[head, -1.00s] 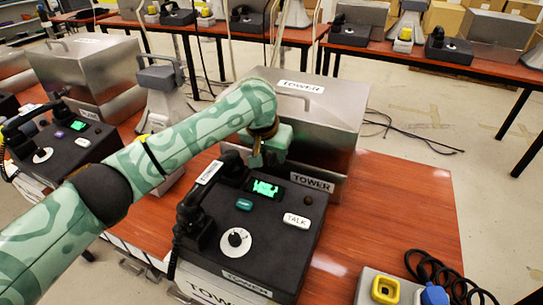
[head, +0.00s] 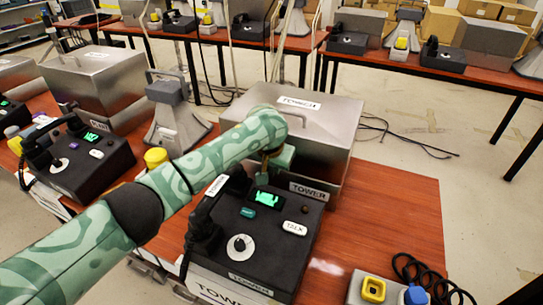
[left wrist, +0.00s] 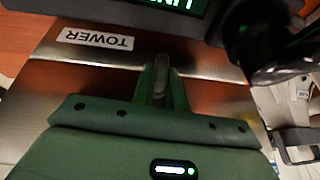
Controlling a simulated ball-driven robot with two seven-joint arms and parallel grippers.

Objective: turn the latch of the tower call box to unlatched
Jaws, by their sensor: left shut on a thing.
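The tower call box (head: 335,135) is a silver metal box with a lid handle and TOWER labels. It stands behind the black tower phone (head: 255,238), whose screen glows green. My left gripper (head: 268,176) is at the box's front face, left of the front TOWER label. In the left wrist view my left gripper (left wrist: 162,98) is shut on a small grey latch (left wrist: 161,72) on the metal face. The latch is mostly covered by the fingers, and I cannot tell its latched state. In the head view my arm and gripper hide it. My right gripper is not in view.
The phone's black handset (head: 205,222) lies close to my left arm. Another phone (head: 85,160) and metal box (head: 95,85) stand to the left. A yellow-and-blue button unit (head: 385,290) and coiled black cable are at front right. The wooden table (head: 385,215) is clear right of the phone.

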